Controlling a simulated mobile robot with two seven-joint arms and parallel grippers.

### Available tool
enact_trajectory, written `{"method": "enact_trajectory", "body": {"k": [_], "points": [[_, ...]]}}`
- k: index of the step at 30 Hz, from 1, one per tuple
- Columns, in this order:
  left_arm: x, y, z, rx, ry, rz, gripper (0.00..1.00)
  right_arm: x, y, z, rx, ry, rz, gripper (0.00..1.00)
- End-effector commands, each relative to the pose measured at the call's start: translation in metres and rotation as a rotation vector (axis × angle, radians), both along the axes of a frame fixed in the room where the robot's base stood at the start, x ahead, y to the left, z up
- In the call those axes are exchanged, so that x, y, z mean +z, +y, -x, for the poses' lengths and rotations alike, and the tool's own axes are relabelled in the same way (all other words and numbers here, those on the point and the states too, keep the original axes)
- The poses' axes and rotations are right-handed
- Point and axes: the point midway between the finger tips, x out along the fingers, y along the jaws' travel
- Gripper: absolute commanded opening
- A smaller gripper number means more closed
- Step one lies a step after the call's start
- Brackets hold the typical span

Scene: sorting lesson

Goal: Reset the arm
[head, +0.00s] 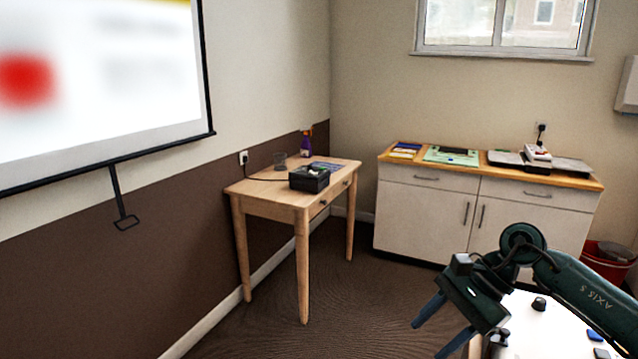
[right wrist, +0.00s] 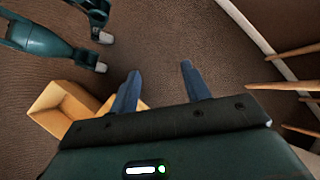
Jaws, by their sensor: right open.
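My right arm comes in from the right in the head view, bent, with its gripper (head: 428,340) pointing down and left. Its two blue fingers are apart with nothing between them. In the right wrist view the open right gripper (right wrist: 160,68) hangs over bare brown carpet.
A white surface (head: 540,322) with small objects lies under my right arm. A wooden table (head: 262,193) holds a black box (head: 309,180). A white cabinet (head: 422,215) and a red bin (head: 606,268) stand behind.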

Motion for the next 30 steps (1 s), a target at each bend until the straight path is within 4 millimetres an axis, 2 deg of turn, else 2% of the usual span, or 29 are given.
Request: {"method": "enact_trajectory", "body": {"k": [1, 3, 6, 9, 11, 14, 17, 20, 21, 25, 27, 30], "points": [[0.004, 0.001, 0.0, 0.002, 0.003, -0.002, 0.36, -0.007, 0.039, 0.013, -0.047, 0.085, -0.146, 0.47], [0.005, 0.002, 0.001, 0.005, 0.008, -0.007, 0.36, -0.006, 0.085, 0.027, -0.151, 0.222, -0.358, 0.47], [0.004, 0.004, 0.002, 0.009, 0.021, -0.016, 0.36, 0.005, 0.132, 0.042, -0.327, 0.478, -0.647, 0.47], [0.005, 0.006, 0.003, 0.011, 0.03, -0.022, 0.36, 0.018, 0.158, 0.048, -0.531, 0.79, -0.915, 0.47], [0.007, 0.006, 0.004, 0.011, 0.032, -0.026, 0.36, 0.023, 0.162, 0.048, -0.664, 0.999, -1.062, 0.47], [0.009, 0.007, 0.004, 0.012, 0.036, -0.033, 0.36, 0.018, 0.156, 0.044, -0.896, 1.376, -1.286, 0.47], [0.01, 0.009, 0.006, 0.014, 0.046, -0.042, 0.36, -0.006, 0.138, 0.043, -1.143, 1.778, -1.483, 0.47], [0.011, 0.01, 0.007, 0.015, 0.052, -0.048, 0.36, -0.048, 0.113, 0.055, -1.399, 2.195, -1.657, 0.47], [0.013, 0.01, 0.007, 0.016, 0.054, -0.05, 0.36, -0.068, 0.104, 0.065, 1.372, -2.156, 1.57, 0.47], [0.015, 0.012, 0.007, 0.019, 0.057, -0.056, 0.36, -0.13, 0.081, 0.111, 1.136, -1.792, 1.187, 0.47], [0.014, 0.013, 0.007, 0.02, 0.062, -0.059, 0.36, -0.154, 0.074, 0.136, 1.04, -1.641, 1.054, 0.47], [0.013, 0.014, 0.007, 0.021, 0.068, -0.064, 0.36, -0.174, 0.07, 0.164, 0.948, -1.495, 0.933, 0.47]]}}
